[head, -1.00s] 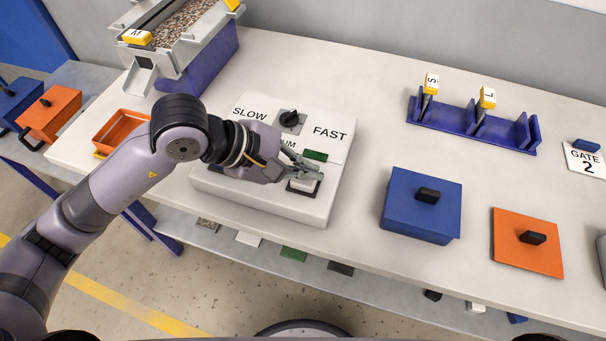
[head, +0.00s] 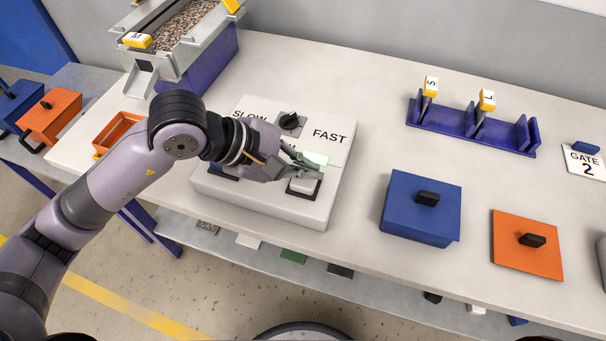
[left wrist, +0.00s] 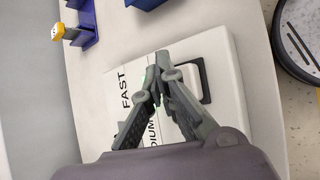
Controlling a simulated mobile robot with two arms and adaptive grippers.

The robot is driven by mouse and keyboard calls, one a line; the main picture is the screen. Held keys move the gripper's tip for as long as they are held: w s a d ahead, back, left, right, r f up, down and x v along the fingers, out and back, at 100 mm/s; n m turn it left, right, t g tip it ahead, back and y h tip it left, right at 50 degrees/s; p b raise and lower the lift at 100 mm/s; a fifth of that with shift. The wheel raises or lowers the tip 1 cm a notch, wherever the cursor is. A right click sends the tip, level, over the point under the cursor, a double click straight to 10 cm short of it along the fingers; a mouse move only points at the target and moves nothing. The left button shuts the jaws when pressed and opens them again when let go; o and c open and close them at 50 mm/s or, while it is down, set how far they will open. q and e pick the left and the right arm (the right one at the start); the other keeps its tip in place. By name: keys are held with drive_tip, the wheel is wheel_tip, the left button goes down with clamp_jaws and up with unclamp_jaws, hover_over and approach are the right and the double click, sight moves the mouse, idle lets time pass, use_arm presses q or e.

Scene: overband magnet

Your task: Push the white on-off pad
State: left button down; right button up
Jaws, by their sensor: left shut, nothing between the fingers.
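The white on-off pad (head: 303,186) sits in a black frame at the front right of the white control box (head: 325,200). It also shows in the left wrist view (left wrist: 191,76), partly behind my fingers. My left gripper (head: 308,170) is shut and empty, its fingertips right at the pad's far edge; it also shows in the left wrist view (left wrist: 162,58). I cannot tell whether the tips touch the pad. A small lamp (head: 316,158) behind the pad glows pale green. My right gripper is not in view.
A blue lidded box (head: 410,210) and an orange plate (head: 510,250) lie to the right. A blue rack (head: 455,125) stands at the back. The bench between is clear.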

sight(305, 182)
use_arm(q)
drive_tip(key=shift+r, duration=0.4)
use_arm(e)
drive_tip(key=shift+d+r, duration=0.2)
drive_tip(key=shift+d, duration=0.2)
use_arm(q)
wheel_tip(305, 182, up, 6)
drive_tip(key=p, duration=0.2)
drive_tip(key=shift+p, duration=0.3)
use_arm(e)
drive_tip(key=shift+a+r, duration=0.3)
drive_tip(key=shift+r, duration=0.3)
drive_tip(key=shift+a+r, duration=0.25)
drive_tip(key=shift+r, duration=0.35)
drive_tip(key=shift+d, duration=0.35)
